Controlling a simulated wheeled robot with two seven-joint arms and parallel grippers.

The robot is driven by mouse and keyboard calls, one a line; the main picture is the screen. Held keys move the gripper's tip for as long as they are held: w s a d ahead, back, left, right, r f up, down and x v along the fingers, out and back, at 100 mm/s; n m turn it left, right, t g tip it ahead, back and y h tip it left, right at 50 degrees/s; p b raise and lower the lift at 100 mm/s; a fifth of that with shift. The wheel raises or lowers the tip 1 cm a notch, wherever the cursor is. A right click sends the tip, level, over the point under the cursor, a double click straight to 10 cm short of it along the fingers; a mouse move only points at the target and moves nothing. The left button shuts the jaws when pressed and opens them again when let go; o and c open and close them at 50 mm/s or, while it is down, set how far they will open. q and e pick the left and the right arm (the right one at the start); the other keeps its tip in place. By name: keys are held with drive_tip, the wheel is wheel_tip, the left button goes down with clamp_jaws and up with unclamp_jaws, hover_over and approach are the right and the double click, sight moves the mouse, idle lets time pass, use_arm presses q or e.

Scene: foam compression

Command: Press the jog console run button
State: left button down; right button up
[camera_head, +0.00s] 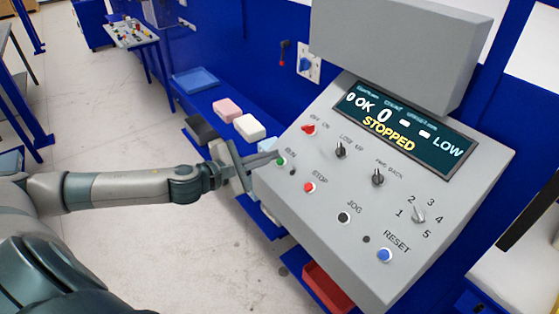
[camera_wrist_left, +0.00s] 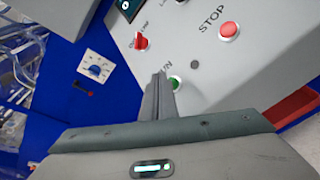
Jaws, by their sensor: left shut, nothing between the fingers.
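The grey jog console (camera_head: 320,215) has a sloped panel, with a display (camera_head: 405,125) reading "STOPPED". The green run button (camera_head: 281,161) is at the panel's left edge, under the label "RUN". My left gripper (camera_head: 276,155) is shut and empty, its fingertips right beside the run button. In the left wrist view the closed fingers (camera_wrist_left: 160,80) point at the panel just left of the green button (camera_wrist_left: 176,82), partly covering the "RUN" label. I cannot tell whether the tips touch the panel. My right gripper is not in view.
A red stop button (camera_head: 309,188), a red off/on switch (camera_head: 308,128), black knobs, a black jog button (camera_head: 344,217) and a blue reset button (camera_head: 384,255) share the panel. Pink (camera_head: 228,110) and white (camera_head: 249,127) blocks lie behind the gripper. A red bin (camera_head: 327,288) sits below the console.

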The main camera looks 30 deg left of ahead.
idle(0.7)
use_arm(q)
drive_tip(key=shift+w+d+f, duration=0.1)
drive_tip(key=shift+w+f, duration=0.1)
drive_tip(key=shift+f, duration=0.15)
drive_tip(key=shift+f, duration=0.15)
idle(0.5)
